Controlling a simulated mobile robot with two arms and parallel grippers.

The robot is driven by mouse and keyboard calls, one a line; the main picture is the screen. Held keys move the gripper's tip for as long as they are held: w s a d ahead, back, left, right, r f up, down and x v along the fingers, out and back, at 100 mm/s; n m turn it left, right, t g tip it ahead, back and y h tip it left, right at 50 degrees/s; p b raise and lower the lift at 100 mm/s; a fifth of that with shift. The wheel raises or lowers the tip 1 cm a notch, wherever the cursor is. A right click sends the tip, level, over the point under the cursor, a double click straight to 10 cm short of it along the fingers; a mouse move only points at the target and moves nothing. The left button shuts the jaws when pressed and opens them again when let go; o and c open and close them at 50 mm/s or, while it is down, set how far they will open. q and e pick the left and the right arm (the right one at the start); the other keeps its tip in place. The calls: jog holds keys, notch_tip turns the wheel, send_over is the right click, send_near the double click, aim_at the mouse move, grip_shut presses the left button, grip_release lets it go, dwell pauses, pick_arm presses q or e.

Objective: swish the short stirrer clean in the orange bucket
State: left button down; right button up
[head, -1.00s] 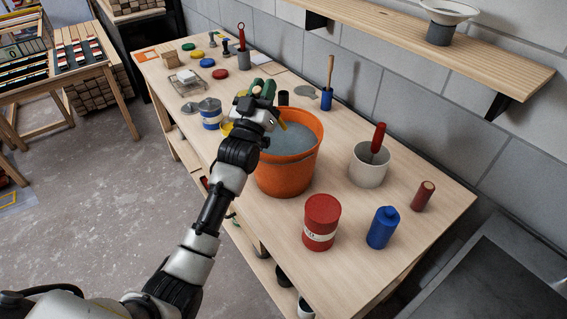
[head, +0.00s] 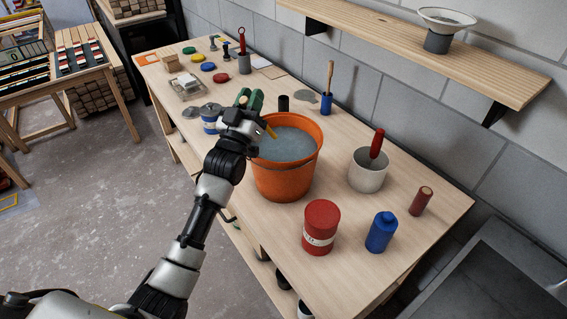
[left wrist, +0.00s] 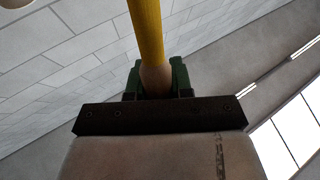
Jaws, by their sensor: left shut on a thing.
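My left gripper (head: 250,100) has green fingers and is just above the left rim of the orange bucket (head: 284,180). It is shut on a stirrer (head: 270,131), whose yellow part shows as a short slanted piece at the rim. In the left wrist view the yellow stick (left wrist: 147,30) runs up from between the green fingers (left wrist: 157,80), with a bare wood part at the grip. The bucket holds grey, cloudy water (head: 291,143). I cannot tell whether the stirrer touches the water. My right gripper is not in view.
A red tin (head: 321,228), a blue bottle (head: 382,232) and a white pot (head: 368,172) with a red-handled tool stand right of the bucket. A blue-banded tin (head: 210,119) is left of my gripper. A shelf (head: 420,50) hangs on the wall behind.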

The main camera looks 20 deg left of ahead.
pick_arm(q)
jog(key=s+a+r+p, duration=0.2)
jog(key=s+r+p, duration=0.2)
jog(key=r+p, duration=0.3)
notch_tip(320, 180, up, 2)
jog(key=shift+s+a+r, duration=0.1)
jog(key=shift+s+a, duration=0.05)
jog(key=shift+s, duration=0.25)
dwell(0.9)
jog(key=shift+r, duration=2.45)
